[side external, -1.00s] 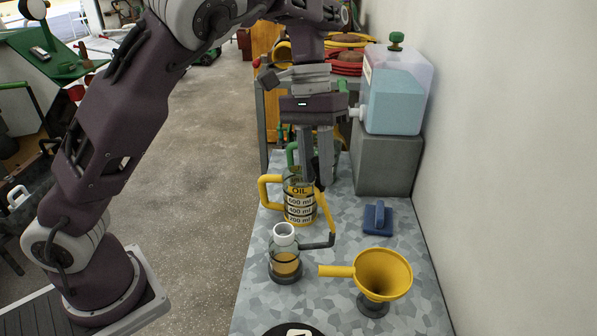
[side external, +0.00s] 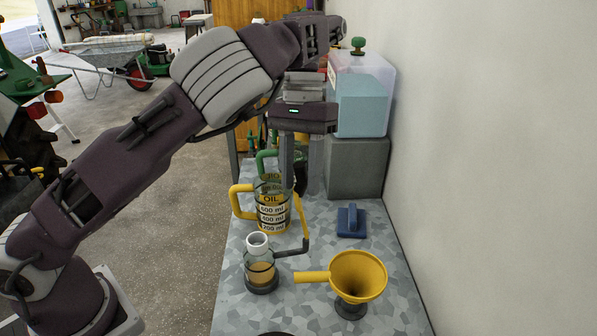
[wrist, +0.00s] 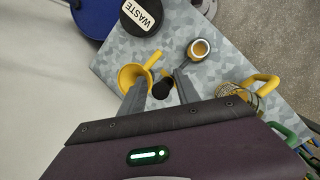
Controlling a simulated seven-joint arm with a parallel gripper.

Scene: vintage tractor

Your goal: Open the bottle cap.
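The bottle (side external: 261,272) is small, clear and upright on the bench, with amber liquid in it. Its white cap or collar (side external: 257,242) is on top. My gripper (side external: 301,180) points down beyond the bottle, beside the oil jug (side external: 271,207), apart from the bottle. Its fingers are spread. In the wrist view my gripper (wrist: 161,84) has a dark round thing between its fingers, with no visible contact.
A yellow funnel (side external: 357,275) stands right of the bottle. A blue block-like tool (side external: 351,220) lies farther back. A tank (side external: 360,95) on a grey block (side external: 357,167) stands by the wall. A WASTE lid (wrist: 141,17) is beyond the bottle.

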